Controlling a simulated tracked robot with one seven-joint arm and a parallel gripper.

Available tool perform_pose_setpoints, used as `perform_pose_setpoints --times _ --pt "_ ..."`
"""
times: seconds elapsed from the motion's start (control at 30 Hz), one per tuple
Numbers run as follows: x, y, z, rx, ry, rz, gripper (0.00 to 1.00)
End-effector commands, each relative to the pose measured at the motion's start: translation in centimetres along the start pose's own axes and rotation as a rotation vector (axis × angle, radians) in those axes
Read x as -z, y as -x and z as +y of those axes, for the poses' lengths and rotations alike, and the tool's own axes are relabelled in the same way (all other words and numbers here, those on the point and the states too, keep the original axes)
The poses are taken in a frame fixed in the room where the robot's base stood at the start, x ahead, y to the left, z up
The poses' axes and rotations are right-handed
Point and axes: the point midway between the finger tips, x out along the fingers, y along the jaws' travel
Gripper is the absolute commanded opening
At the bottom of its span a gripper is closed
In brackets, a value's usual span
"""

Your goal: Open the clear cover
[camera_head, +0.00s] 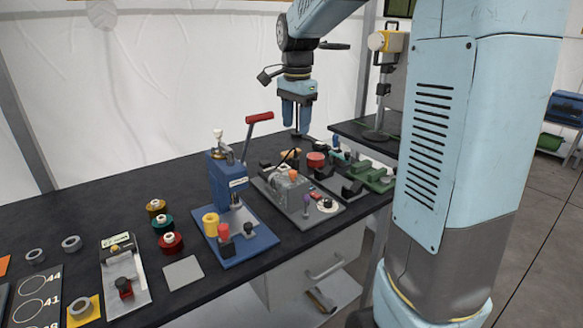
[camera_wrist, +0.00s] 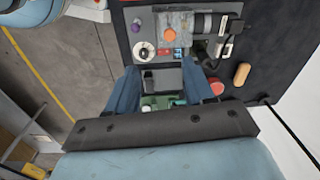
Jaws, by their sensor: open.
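A grey machine plate (camera_head: 308,207) stands on the black bench, with a boxy, greyish part (camera_head: 286,182) near its middle that may be the clear cover; its transparency is hard to make out. In the wrist view this part (camera_wrist: 175,22) lies beyond the fingertips, with an orange knob (camera_wrist: 170,35) at it. My gripper (camera_head: 297,122) hangs fingers-down above the back of the bench, behind and above the plate. In the wrist view its two blue fingers (camera_wrist: 157,78) are apart, with nothing visibly held between them.
A blue press (camera_head: 232,200) with a red-handled lever (camera_head: 259,117) stands left of the plate. A green fixture (camera_head: 376,177) and a red round button (camera_head: 316,159) are at the right and back. Several spools (camera_head: 170,240) stand further left. Open air surrounds my gripper.

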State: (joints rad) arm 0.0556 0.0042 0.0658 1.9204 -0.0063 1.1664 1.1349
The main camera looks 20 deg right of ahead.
Motion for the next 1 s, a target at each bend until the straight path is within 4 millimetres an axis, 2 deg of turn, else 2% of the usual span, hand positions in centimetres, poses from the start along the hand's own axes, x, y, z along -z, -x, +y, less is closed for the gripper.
perform_pose_setpoints --times 0.1,0.2,0.47,1.0 --pt "0.9 -1.0 -1.7 -0.027 -0.078 -0.015 0.53" --pt "1.2 -1.4 -2.4 -0.04 -0.116 -0.021 0.53" --pt "1.3 -3.3 -2.5 -0.049 -0.135 -0.025 0.53" --pt "1.1 -12.4 -2.1 -0.048 -0.133 -0.025 0.53"
